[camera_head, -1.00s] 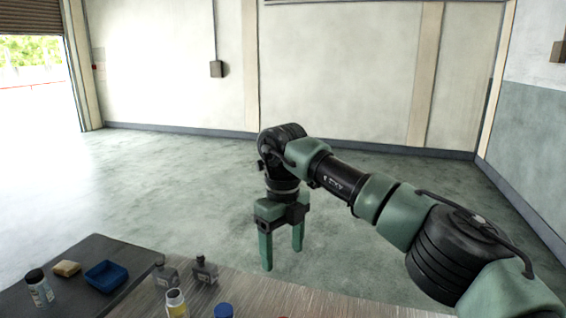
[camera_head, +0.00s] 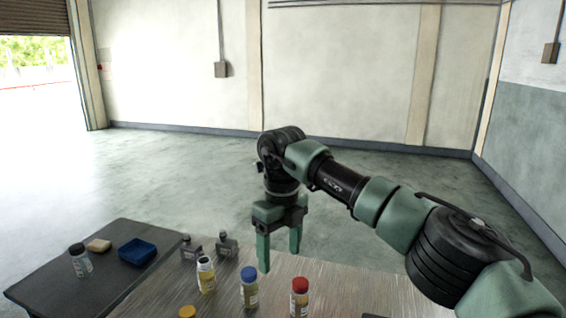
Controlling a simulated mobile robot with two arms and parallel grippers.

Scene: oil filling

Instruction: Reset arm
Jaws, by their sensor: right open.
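My right arm reaches in from the right side of the head view. My right gripper (camera_head: 279,258) points down with its two green fingers apart and nothing between them. It hangs over the far part of the wood-grain table (camera_head: 340,275), above and beside the bottles. A bottle with a blue cap (camera_head: 249,288) and a bottle with a red cap (camera_head: 299,297) stand below it. An open-necked bottle with yellow contents (camera_head: 206,275) stands to their left. My left gripper is not in view.
Two dark grey bottles (camera_head: 227,247) stand at the table's back left. A dark table (camera_head: 60,285) at left holds a blue tray (camera_head: 137,252), a tan block (camera_head: 98,246) and a black-capped bottle (camera_head: 80,261). A yellow cap (camera_head: 187,312) shows at the bottom edge. Open floor lies beyond.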

